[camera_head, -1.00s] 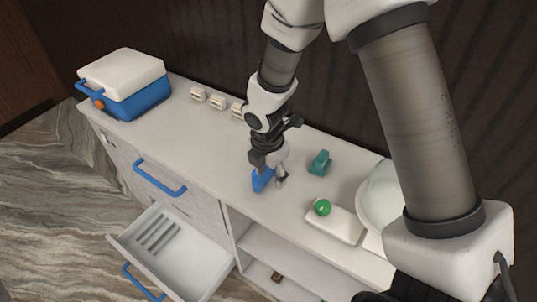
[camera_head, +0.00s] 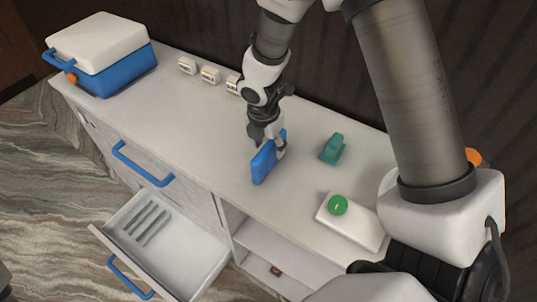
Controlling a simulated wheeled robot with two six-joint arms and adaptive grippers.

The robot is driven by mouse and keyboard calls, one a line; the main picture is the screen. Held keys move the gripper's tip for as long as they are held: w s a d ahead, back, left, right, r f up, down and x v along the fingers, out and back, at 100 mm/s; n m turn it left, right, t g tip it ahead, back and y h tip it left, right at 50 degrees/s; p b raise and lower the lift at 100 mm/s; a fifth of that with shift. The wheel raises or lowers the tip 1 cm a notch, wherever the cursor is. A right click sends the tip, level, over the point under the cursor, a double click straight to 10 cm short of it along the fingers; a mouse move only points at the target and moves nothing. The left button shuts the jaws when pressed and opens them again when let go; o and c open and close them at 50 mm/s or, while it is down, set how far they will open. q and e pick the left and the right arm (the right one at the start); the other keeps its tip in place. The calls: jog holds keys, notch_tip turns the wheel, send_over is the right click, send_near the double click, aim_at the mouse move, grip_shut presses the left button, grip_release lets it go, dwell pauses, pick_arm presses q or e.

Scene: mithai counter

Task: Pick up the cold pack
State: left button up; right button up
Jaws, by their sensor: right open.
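The cold pack (camera_head: 262,166) is a blue slab standing upright on the white counter. My right gripper (camera_head: 268,144) is above it, pointing down, with its fingers at the pack's upper part. The jaws are open, and one finger shows on the pack's right side. Whether the fingers touch the pack cannot be told. My left gripper is not in view.
A blue cooler with a white lid (camera_head: 101,52) stands at the counter's left end. Several small white blocks (camera_head: 210,75) line the back. An open drawer (camera_head: 190,268) juts out below.

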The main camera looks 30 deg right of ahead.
jog(key=f, duration=0.3)
jog(key=shift+s+d+b, duration=0.15)
jog(key=shift+d+b, duration=0.05)
jog(key=shift+b, duration=0.2)
jog(key=shift+w+d+f, duration=0.1)
jog(key=shift+w+f, duration=0.1)
jog(key=shift+f, duration=0.1)
jog(key=shift+s+r, duration=0.1)
grip_shut()
jog(key=shift+r, duration=0.45)
notch_tip(320, 180, up, 2)
jog(key=shift+r+p, duration=0.1)
jog(key=shift+p, duration=0.4)
jog(key=w+a+r, duration=0.2)
jog(key=w+a, duration=0.8)
jog(key=w, duration=0.2)
jog(key=shift+w+a, duration=0.2)
